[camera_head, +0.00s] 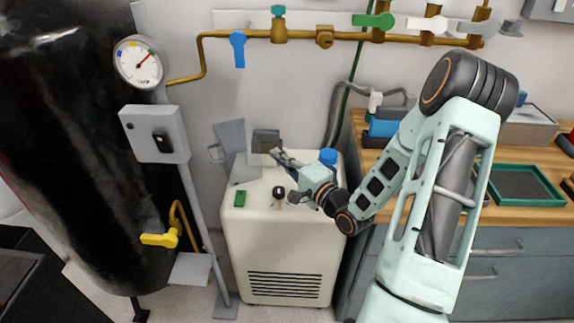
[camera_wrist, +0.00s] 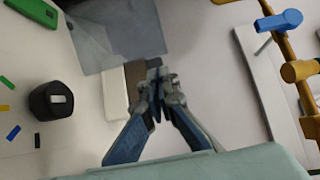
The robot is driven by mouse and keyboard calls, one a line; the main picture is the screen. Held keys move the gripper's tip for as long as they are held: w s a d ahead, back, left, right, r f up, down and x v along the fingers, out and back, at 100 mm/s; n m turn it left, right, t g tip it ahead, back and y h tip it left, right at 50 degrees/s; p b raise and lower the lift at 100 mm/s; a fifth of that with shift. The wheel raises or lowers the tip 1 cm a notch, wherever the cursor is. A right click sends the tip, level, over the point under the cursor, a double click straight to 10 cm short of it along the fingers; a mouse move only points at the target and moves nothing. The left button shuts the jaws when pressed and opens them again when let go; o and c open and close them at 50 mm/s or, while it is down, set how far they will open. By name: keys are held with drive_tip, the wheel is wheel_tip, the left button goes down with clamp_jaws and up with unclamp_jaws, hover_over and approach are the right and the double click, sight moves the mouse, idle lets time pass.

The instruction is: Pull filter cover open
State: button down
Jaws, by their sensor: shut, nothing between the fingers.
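A white cabinet (camera_head: 279,222) with a vent grille stands by the wall. A grey flat panel (camera_head: 231,136), which looks like the filter cover, stands raised at the back left of its top; it also shows in the wrist view (camera_wrist: 118,35). A small dark grey and brown block (camera_head: 267,140) is right of the panel, partly behind my fingers in the wrist view. My gripper (camera_head: 276,153) is above the cabinet top, near that block. Its fingers are shut and empty. I cannot tell whether the fingertips touch the block.
A green piece (camera_head: 240,198) and a small black knob-like object (camera_head: 279,192) sit on the cabinet top. A blue cap (camera_head: 328,156) is behind my wrist. Brass pipes (camera_head: 325,37) with valves run above. A black tank (camera_head: 75,150) is left, a wooden counter (camera_head: 535,207) right.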

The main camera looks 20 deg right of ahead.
sight(245, 152)
drive_tip(key=shift+x, duration=1.85)
drive_tip(key=a, duration=0.6)
drive_tip(key=shift+s+a, duration=0.1)
drive_tip(key=shift+a, duration=0.15)
drive_tip(key=shift+s, duration=0.1)
